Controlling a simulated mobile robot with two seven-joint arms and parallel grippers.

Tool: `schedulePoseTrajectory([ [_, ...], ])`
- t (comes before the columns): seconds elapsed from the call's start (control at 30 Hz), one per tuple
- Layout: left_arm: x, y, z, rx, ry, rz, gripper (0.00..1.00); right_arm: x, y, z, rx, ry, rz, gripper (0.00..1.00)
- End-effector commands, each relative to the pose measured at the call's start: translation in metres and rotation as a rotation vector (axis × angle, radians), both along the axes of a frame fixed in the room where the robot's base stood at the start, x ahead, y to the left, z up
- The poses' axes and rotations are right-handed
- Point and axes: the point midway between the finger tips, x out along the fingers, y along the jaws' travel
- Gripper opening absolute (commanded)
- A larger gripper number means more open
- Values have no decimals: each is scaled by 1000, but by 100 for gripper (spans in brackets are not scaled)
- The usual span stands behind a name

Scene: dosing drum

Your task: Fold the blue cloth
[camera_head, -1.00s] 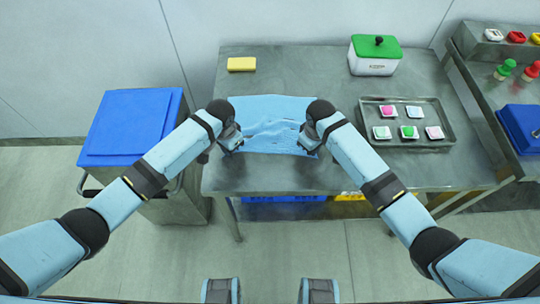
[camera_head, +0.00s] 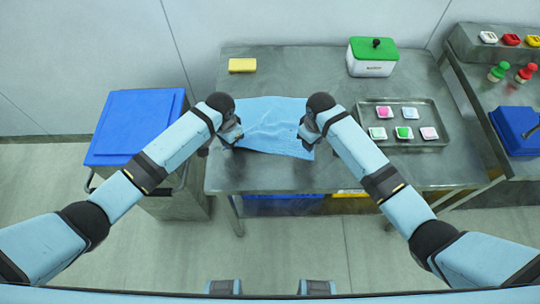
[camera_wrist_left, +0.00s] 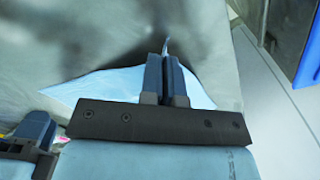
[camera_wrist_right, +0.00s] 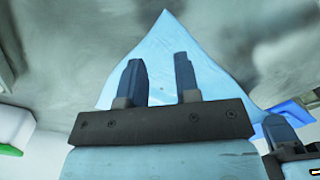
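The light blue cloth (camera_head: 272,120) lies on the steel table, partly wrinkled, its near edge slanting down to the right. My left gripper (camera_head: 234,137) is at its near left side. In the left wrist view the left fingers (camera_wrist_left: 166,75) are together, with a small tip of cloth poking out between them. My right gripper (camera_head: 306,136) is at the cloth's right side. In the right wrist view the right fingers (camera_wrist_right: 158,80) are apart with nothing between them, over the cloth (camera_wrist_right: 165,45), one corner of which points away from them. The grippers hide parts of the cloth's sides.
A yellow sponge (camera_head: 242,65) lies behind the cloth at left. A white box with a green lid (camera_head: 374,57) stands at the back right. A metal tray (camera_head: 433,143) with several small coloured containers sits right of my right gripper. A blue-lidded bin (camera_head: 135,125) stands left of the table.

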Motion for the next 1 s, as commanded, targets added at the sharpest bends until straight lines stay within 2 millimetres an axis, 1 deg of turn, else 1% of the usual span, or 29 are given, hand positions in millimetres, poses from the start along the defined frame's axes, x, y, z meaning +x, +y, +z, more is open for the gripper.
schedulePoseTrajectory([
  [0.03, 0, 0, 0, 0, 0, 0, 0, 0, 0, 0, 0, 0, 0, 41],
  [0.07, 0, 0, 0, 0, 0, 0, 0, 0, 0, 0, 0, 0, 0, 48],
  [0.1, 0, 0, 0, 0, 0, 0, 0, 0, 0, 0, 0, 0, 0, 57],
  [0.13, 0, 0, 0, 0, 0, 0, 0, 0, 0, 0, 0, 0, 0, 64],
  [0.33, 0, 0, 0, 0, 0, 0, 0, 0, 0, 0, 0, 0, 0, 64],
  [0.37, 0, 0, 0, 0, 0, 0, 0, 0, 0, 0, 0, 0, 0, 57],
  [0.4, 0, 0, 0, 0, 0, 0, 0, 0, 1, 3, 1, -1, -2, 48],
  [0.47, 0, 0, 0, 0, 0, 0, 0, -1, 4, 14, 3, -4, -15, 48],
  [0.5, 0, 0, 0, 0, 0, 0, 0, -3, 7, 24, 3, -7, -27, 48],
  [0.6, 0, 0, 0, 0, 0, 0, 0, -8, 13, 46, 3, -4, -55, 48],
  [0.7, 0, 0, 0, 0, 0, 0, 0, -12, 15, 54, 1, -1, -71, 48],
  [0.77, 0, 0, 0, 0, 0, 0, 0, -12, 15, 51, 0, 1, -74, 48],
  [0.87, 0, 0, 0, 0, 0, 0, 0, -12, 15, 42, -1, 2, -74, 48],
  [1.0, 0, 0, 0, 0, 0, 0, 0, -12, 15, 23, -1, 3, -74, 48],
])
